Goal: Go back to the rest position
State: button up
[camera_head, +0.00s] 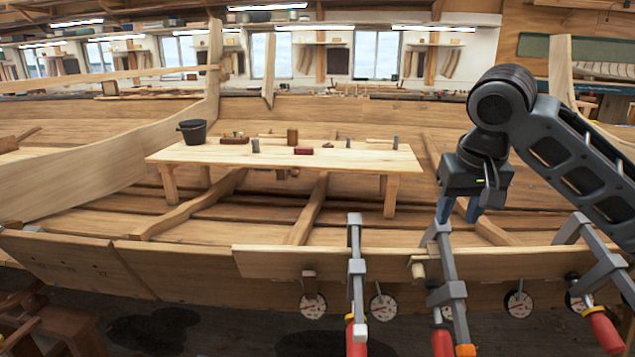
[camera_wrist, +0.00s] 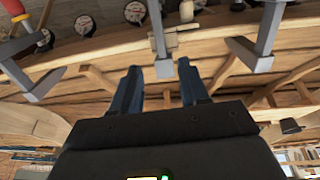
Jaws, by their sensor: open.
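My gripper (camera_head: 457,210) is raised at the right of the head view, pointing down above the hull's plank edge. Its two blue fingers are apart in the wrist view (camera_wrist: 160,68), with nothing held between them. A grey clamp (camera_head: 445,262) with a red handle sits on the plank edge just below the gripper. In the wrist view a grey clamp bar (camera_wrist: 158,42) shows beyond the fingertips; I cannot tell whether they touch it. A small wooden piece (camera_head: 418,268) is on the plank beside the clamp.
Two more clamps (camera_head: 356,280) (camera_head: 594,262) grip the plank edge (camera_head: 300,262) on either side. Several round dials (camera_head: 383,307) line its outer face. Inside the hull, a wooden bench (camera_head: 350,160) carries a dark bucket (camera_head: 192,133) and small blocks. Space above the bench is clear.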

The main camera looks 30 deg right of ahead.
jog(key=w+a+f+t+y, duration=0.1)
jog(key=a+f+t+y, duration=0.15)
jog(key=a, duration=0.75)
jog(key=w+a+f+t+y, duration=0.2)
jog(key=a+t+y, duration=0.15)
jog(key=a, duration=0.55)
jog(key=w+a+f+t+y, duration=0.15)
jog(key=a+t, duration=0.25)
jog(key=a, duration=0.6)
jog(key=s+f+t+h, duration=0.1)
jog(key=s+f+h, duration=0.1)
jog(key=s+f, duration=0.35)
jog(key=s+f+m+h, duration=0.1)
jog(key=s+f, duration=0.2)
jog(key=s, duration=0.6)
jog(key=s+f+t+h, duration=0.1)
jog(key=s+f+h, duration=0.1)
jog(key=s+f, duration=0.35)
jog(key=s+d+r+n, duration=0.2)
jog(key=s+d+n, duration=0.1)
jog(key=s, duration=0.7)
jog(key=s+d+r+n, duration=0.3)
jog(key=s, duration=0.7)
jog(key=shift+s+d+n, duration=0.15)
jog(key=shift+d+n, duration=0.05)
jog(key=shift+n, duration=0.2)
